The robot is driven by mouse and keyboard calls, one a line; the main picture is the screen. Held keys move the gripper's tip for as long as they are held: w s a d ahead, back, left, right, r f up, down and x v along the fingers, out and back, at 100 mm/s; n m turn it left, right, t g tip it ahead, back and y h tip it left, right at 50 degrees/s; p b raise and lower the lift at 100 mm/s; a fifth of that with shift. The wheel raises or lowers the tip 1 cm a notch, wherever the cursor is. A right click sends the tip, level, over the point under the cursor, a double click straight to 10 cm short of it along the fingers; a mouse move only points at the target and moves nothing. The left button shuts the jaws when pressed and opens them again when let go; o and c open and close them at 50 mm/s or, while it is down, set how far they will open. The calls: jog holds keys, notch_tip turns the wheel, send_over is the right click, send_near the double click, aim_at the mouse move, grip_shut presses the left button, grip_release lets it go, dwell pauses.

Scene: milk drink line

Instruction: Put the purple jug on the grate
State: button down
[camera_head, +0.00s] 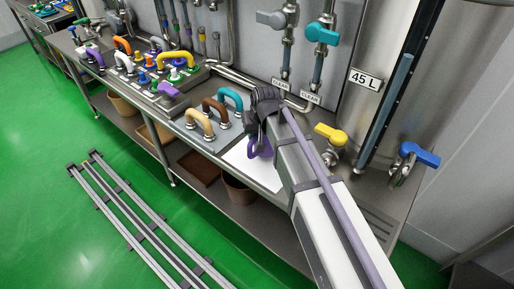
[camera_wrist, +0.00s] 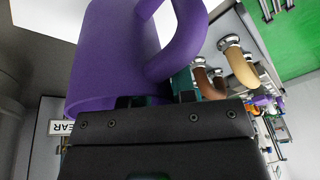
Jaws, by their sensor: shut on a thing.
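The purple jug (camera_wrist: 115,55) fills the upper left of the wrist view, with its thick curved handle (camera_wrist: 185,45) to the right. My gripper (camera_wrist: 155,100) is shut on the jug. In the head view, my gripper (camera_head: 262,112) is over the white sheet (camera_head: 250,172) on the steel counter, and only a small part of the jug (camera_head: 260,148) shows below it; my arm hides the rest. A slatted surface that looks like the grate (camera_head: 378,228) lies at the counter's right end, right of my arm, partly hidden by it.
Tan (camera_head: 200,122), brown (camera_head: 216,110) and teal (camera_head: 231,98) handles stand left of my gripper. A yellow-handled tap (camera_head: 330,135) and a blue-handled tap (camera_head: 415,155) stick out at the right, near a tall tank marked 45 L (camera_head: 365,80).

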notch_tip(320, 180, down, 4)
jog(key=b, duration=0.4)
jog(key=shift+r+p, duration=0.35)
jog(key=shift+f+b, duration=0.3)
jog(key=c, duration=0.9)
grip_release()
jog(key=shift+r, duration=0.1)
jog(key=shift+c, duration=0.2)
